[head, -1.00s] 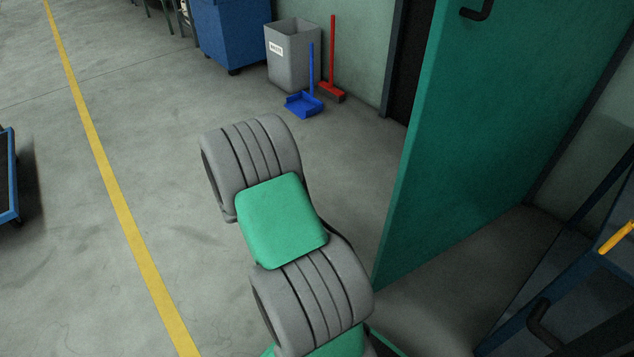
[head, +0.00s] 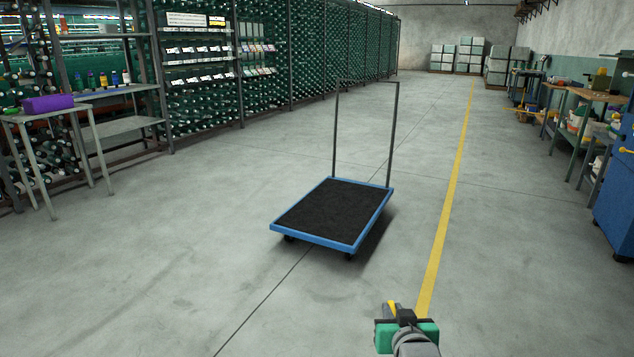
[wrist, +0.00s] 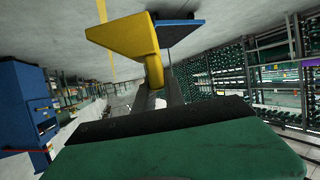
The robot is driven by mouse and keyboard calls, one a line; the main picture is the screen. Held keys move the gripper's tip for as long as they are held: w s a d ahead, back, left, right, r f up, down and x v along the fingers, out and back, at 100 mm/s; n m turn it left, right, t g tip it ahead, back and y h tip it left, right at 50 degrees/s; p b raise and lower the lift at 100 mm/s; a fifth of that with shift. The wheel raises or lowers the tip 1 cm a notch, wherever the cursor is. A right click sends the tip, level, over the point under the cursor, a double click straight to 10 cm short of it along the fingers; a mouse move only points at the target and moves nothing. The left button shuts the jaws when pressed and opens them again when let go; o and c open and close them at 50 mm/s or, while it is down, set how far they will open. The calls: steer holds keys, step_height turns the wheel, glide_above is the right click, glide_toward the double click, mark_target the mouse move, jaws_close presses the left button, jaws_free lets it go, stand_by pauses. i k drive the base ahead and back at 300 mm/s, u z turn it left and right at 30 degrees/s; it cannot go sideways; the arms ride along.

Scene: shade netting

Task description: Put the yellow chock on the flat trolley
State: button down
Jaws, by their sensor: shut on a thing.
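The flat trolley (head: 330,213) stands on the floor ahead, with a blue rim, a black deck and a tall handle frame at its far end. Its deck is bare. My gripper (head: 392,308) is at the bottom of the head view, on the near side of the trolley and to its right. It is shut on the yellow chock (wrist: 128,38), which fills the upper middle of the wrist view. In the head view only a small yellow part of the chock shows beyond the gripper. The blue-edged trolley (wrist: 180,32) shows behind the chock in the wrist view.
A yellow floor line (head: 447,200) runs right of the trolley. A table with a purple box (head: 48,103) stands at left, by tall green racks. Workbenches and a blue cabinet (head: 615,190) line the right. The floor between my gripper and the trolley is clear.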

mark_target(332, 211)
steer(key=u, duration=0.85)
steer(key=i, duration=1.95)
steer(key=u, duration=0.2)
steer(key=i, duration=2.25)
steer(key=z, duration=1.05)
steer(key=i, duration=0.65)
steer(key=z, duration=0.3)
